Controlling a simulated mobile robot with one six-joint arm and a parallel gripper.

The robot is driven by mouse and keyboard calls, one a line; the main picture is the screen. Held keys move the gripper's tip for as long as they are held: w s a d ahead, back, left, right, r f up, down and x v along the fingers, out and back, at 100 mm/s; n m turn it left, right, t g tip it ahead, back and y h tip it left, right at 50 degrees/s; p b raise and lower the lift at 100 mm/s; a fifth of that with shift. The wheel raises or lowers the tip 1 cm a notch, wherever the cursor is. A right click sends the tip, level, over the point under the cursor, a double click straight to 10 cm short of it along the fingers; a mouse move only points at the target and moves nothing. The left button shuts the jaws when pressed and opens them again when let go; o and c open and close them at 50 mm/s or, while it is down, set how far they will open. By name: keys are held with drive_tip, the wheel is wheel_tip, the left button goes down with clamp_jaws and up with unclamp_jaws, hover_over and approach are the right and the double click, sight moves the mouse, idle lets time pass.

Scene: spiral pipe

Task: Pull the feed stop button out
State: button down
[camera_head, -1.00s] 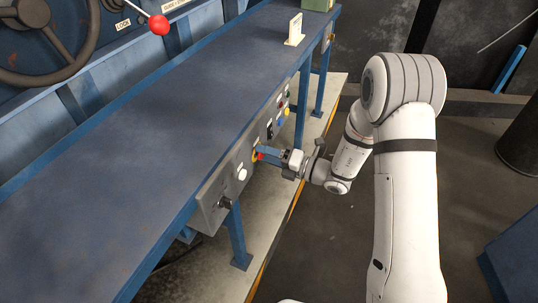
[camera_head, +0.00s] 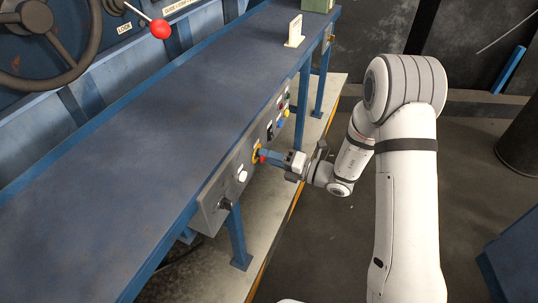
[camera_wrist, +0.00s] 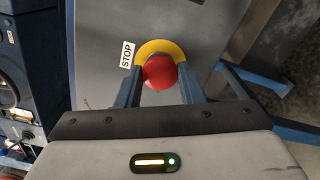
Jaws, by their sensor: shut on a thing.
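The feed stop button is a red mushroom knob (camera_wrist: 160,72) on a yellow ring (camera_wrist: 172,47), with a "STOP" label (camera_wrist: 127,55) beside it in the wrist view. In the head view the red knob (camera_head: 262,159) shows small on the grey control panel (camera_head: 232,170) along the table's front side. My gripper (camera_wrist: 160,88) has its two blue fingers on either side of the red knob and is shut on it. In the head view my gripper (camera_head: 266,157) reaches the panel from the right. The fingers partly hide the ring's lower edge.
A white button (camera_head: 242,176) and a black knob (camera_head: 225,204) sit nearer on the same panel. Several small coloured buttons (camera_head: 282,113) sit farther along. The blue table (camera_head: 140,140) stands above the panel, with blue legs (camera_head: 238,238) below. Open floor lies to the right.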

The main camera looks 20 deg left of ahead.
drive_tip(key=c, duration=1)
unclamp_jaws()
drive_tip(key=shift+d, duration=0.1)
drive_tip(key=d, duration=0.5)
drive_tip(key=s+d, duration=0.1)
drive_tip(key=d, duration=0.1)
drive_tip(key=shift+s+d, duration=0.1)
drive_tip(key=shift+d, duration=0.25)
